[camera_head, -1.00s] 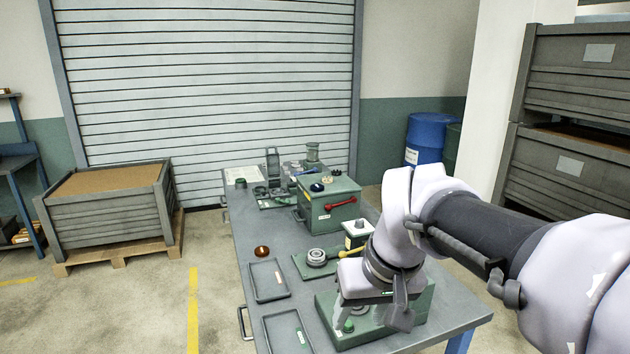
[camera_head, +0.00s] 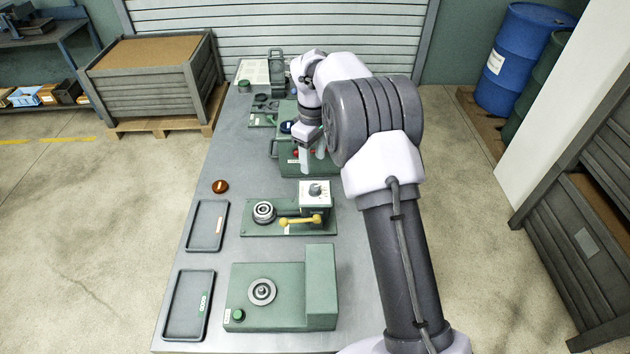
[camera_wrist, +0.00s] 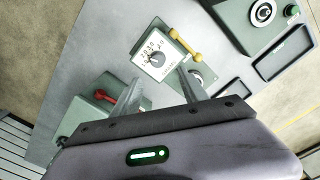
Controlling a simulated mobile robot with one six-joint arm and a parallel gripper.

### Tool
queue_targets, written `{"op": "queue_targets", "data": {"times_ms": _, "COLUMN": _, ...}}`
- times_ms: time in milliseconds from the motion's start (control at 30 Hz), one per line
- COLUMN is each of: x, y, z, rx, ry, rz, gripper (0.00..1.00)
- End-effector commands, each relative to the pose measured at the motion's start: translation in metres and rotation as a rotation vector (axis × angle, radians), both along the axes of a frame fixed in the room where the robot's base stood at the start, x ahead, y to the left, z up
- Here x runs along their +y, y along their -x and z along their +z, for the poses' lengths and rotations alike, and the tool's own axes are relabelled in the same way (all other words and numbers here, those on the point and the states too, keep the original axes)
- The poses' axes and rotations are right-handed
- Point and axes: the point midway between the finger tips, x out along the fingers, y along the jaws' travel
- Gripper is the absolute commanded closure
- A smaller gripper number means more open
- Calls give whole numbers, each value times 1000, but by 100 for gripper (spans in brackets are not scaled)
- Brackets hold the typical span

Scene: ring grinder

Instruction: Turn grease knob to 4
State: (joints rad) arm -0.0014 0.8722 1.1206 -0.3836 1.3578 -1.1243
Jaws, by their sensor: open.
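Which knob is the grease knob, I cannot tell; no readable label names it. A grey knob (camera_head: 315,188) sits on a white-topped box in the middle of the table. In the wrist view this knob (camera_wrist: 157,60) has a plate with printed numbers, too small to read surely. A blue knob (camera_head: 287,127) sits on the far green box (camera_head: 288,167), partly hidden by my arm. My gripper (camera_head: 312,163) is open and empty, pointing down over the near side of the far box. In the wrist view its fingers (camera_wrist: 157,88) straddle empty space below the numbered plate.
A red handle (camera_wrist: 104,96) is on the far box. A yellow lever (camera_head: 300,220) lies beside the grey knob. A green machine (camera_head: 268,318) with a spindle and a green button stands in front. Two trays (camera_head: 191,326) lie along the left table edge.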

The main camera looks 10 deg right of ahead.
Motion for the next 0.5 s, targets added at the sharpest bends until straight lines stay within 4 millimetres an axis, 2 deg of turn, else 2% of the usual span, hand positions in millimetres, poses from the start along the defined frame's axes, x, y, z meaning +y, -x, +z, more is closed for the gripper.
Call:
{"op": "queue_targets", "data": {"times_ms": 33, "x": -1, "y": 1, "z": -19, "rx": 4, "ry": 1, "rz": 0, "gripper": 49}}
{"op": "queue_targets", "data": {"times_ms": 200, "x": -1, "y": 1, "z": -68, "rx": 3, "ry": 0, "rz": 0, "gripper": 49}}
{"op": "queue_targets", "data": {"times_ms": 333, "x": -1, "y": 0, "z": -94, "rx": 1, "ry": 0, "rz": -2, "gripper": 49}}
{"op": "queue_targets", "data": {"times_ms": 500, "x": -1, "y": 0, "z": -109, "rx": 0, "ry": 0, "rz": -1, "gripper": 49}}
